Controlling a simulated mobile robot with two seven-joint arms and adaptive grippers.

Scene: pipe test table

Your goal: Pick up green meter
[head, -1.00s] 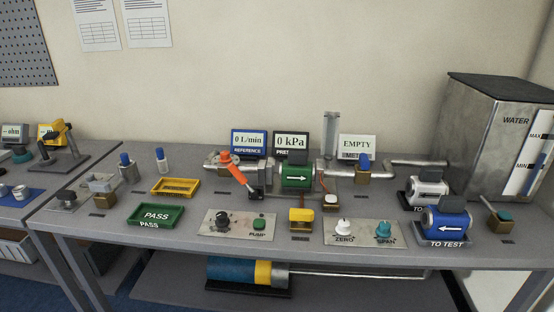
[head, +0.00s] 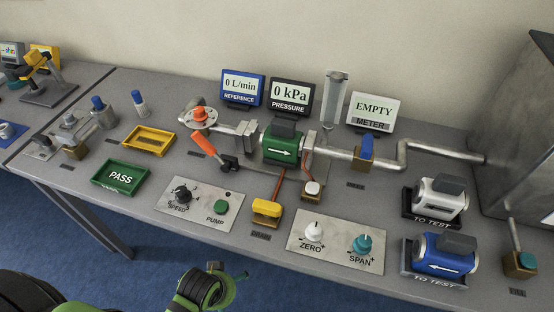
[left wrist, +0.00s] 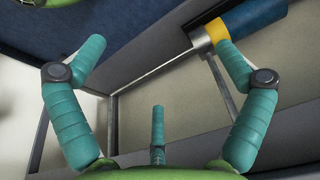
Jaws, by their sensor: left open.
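The green meter (head: 283,146) sits in the pipe line at the middle of the table in the head view. It has a dark grey cap and a white arrow pointing right. Metal fittings flank it on both sides. My left gripper is low at the bottom of the head view, in front of the table and well short of the meter; only part of its green and black body shows there. In the left wrist view its teal fingers (left wrist: 158,60) are spread and empty, facing the table's underside. The meter is not in the left wrist view. My right gripper is not in view.
An orange-handled valve (head: 204,141) stands left of the meter and a blue-handled valve (head: 366,149) right of it. A yellow-handled drain (head: 266,209) and a zero/span panel (head: 335,243) lie in front. White (head: 440,196) and blue (head: 445,255) meters sit at right.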

